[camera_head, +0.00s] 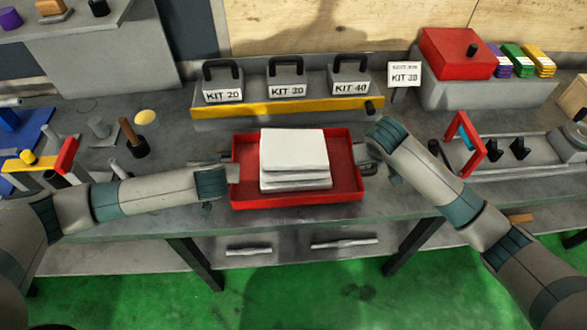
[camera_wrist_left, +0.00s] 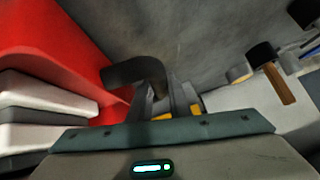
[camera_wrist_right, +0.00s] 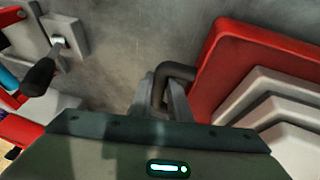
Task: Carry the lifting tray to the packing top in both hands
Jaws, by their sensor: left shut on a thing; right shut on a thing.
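The lifting tray (camera_head: 245,196) is red and shallow, with a stack of white and grey slabs (camera_head: 294,152) in it. It appears level at the middle of the grey workbench, near the front edge; I cannot tell whether it touches the top. My left gripper (camera_head: 229,172) is shut on the tray's left handle, a dark bent bar in the left wrist view (camera_wrist_left: 138,74). My right gripper (camera_head: 366,154) is shut on the right handle, which shows in the right wrist view (camera_wrist_right: 174,74). I cannot tell which surface is the packing top.
Behind the tray stands a yellow-fronted rack (camera_head: 285,107) with labelled kit weights. A grey block with a red box (camera_head: 455,54) is at the back right. A red frame (camera_head: 466,140) stands right; a wooden-handled tool (camera_head: 132,135) stands left. Metal bars lie on the lower shelf (camera_head: 300,262).

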